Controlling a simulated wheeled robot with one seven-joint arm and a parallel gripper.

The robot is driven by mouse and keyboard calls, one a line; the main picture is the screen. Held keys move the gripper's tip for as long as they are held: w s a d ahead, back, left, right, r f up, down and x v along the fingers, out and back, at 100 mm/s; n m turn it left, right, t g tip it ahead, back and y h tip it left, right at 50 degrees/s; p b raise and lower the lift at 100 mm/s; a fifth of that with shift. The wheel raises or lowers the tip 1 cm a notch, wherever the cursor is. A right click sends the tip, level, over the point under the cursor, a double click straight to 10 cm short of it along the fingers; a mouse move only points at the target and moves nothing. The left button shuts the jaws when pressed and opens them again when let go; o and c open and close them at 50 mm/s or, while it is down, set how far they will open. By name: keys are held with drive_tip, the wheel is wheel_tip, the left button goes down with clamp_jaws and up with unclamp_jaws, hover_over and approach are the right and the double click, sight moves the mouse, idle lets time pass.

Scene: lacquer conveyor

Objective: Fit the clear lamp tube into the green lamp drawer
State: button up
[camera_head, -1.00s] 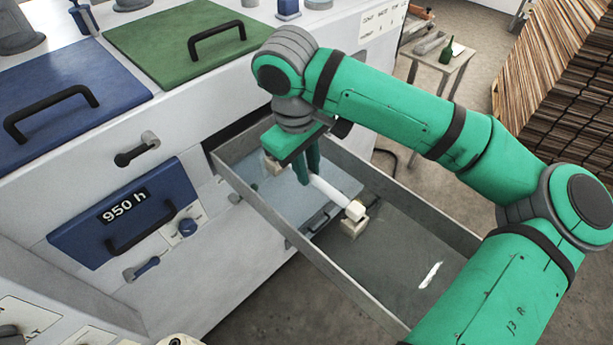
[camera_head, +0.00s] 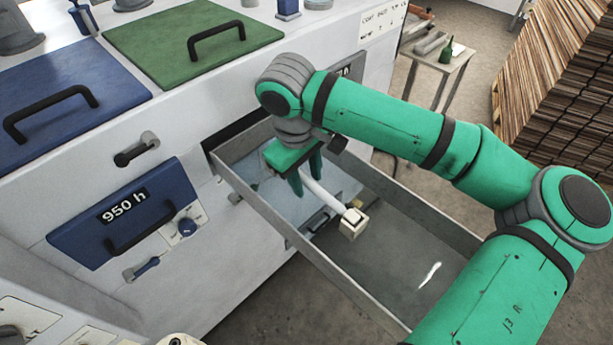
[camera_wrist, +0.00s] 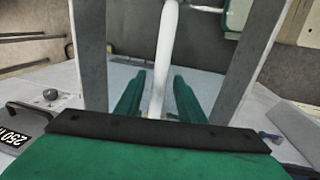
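The lamp tube (camera_head: 322,193), whitish with a pale square end, lies inside the open grey-walled drawer (camera_head: 250,197). Its near end sits in a cream block holder (camera_head: 352,224) on the drawer floor. The far end is hidden by my gripper. My gripper (camera_head: 305,180) reaches down into the drawer over the tube's far half. In the wrist view my fingers (camera_wrist: 158,95) stand on either side of the tube (camera_wrist: 166,45), with narrow gaps showing. No green front shows on this drawer.
The white machine has a green lid (camera_head: 180,50), a blue lid (camera_head: 60,100) and a closed blue drawer marked 950 h (camera_head: 125,212). A white streak (camera_head: 430,275) lies on the drawer floor. A small table (camera_head: 440,68) and stacked boards (camera_head: 570,80) stand behind.

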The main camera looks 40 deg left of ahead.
wheel_tip(320, 180, up, 12)
drive_tip(key=s, duration=0.2)
idle(0.4)
drive_tip(key=shift+w+a, duration=0.1)
drive_tip(key=shift+f, duration=0.1)
